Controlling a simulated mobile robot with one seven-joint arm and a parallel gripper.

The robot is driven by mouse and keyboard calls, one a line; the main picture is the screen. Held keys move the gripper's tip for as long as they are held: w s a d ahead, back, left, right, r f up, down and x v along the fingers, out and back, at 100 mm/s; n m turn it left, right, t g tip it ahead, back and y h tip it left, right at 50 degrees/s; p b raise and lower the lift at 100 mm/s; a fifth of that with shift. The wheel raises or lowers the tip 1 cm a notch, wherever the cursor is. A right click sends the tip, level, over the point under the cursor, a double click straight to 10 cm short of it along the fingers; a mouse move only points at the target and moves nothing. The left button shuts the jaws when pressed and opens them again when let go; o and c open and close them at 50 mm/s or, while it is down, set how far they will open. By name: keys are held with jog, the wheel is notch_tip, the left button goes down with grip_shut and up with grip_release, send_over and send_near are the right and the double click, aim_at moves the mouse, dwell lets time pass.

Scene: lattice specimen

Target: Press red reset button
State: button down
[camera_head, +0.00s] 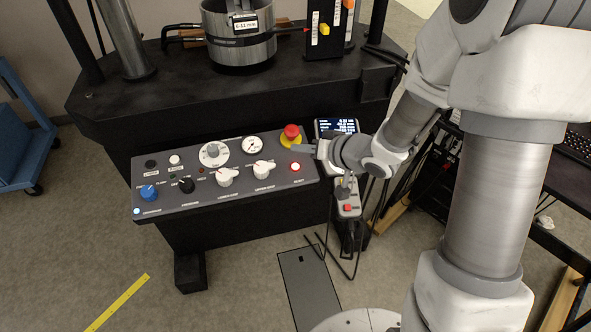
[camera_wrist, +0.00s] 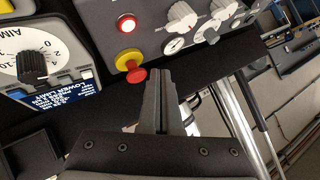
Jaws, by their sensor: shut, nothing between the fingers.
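A round red lit button (camera_head: 295,167) sits at the right end of the dark control panel (camera_head: 160,200), with a small label below it that I cannot read clearly. It glows in the wrist view (camera_wrist: 126,24) too. Just above it in the head view is a red mushroom button (camera_head: 291,131) on a yellow collar; the wrist view shows it (camera_wrist: 135,74) between my fingers and the lit button. My gripper (camera_head: 303,149) is shut and empty at the panel's right edge, near both buttons. In the wrist view its fingertips (camera_wrist: 159,73) look apart from both.
White knobs (camera_head: 264,168), a blue knob (camera_head: 148,192) and a gauge (camera_head: 253,144) share the panel. A display unit (camera_head: 337,127) stands just right of it. A grey box with a red button (camera_head: 347,208) is below my wrist. The testing machine (camera_head: 240,45) stands behind.

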jog(key=b, duration=0.4)
send_near(288, 164)
jog(key=w+a, duration=0.2)
jog(key=a, duration=0.1)
jog(key=shift+w, duration=0.25)
jog(key=shift+w+f+b, duration=0.2)
jog(key=shift+f+b, duration=0.2)
jog(key=shift+f, duration=0.1)
jog(key=shift+f, duration=0.15)
dwell(0.8)
jog(key=shift+w+f, duration=0.1)
jog(key=shift+f, duration=0.15)
jog(key=shift+w+f, duration=0.1)
jog(key=shift+f, duration=0.25)
dwell(0.5)
dwell(0.4)
jog(key=shift+s+r+p, duration=0.2)
jog(key=shift+r+p, duration=0.4)
jog(key=shift+r, duration=0.15)
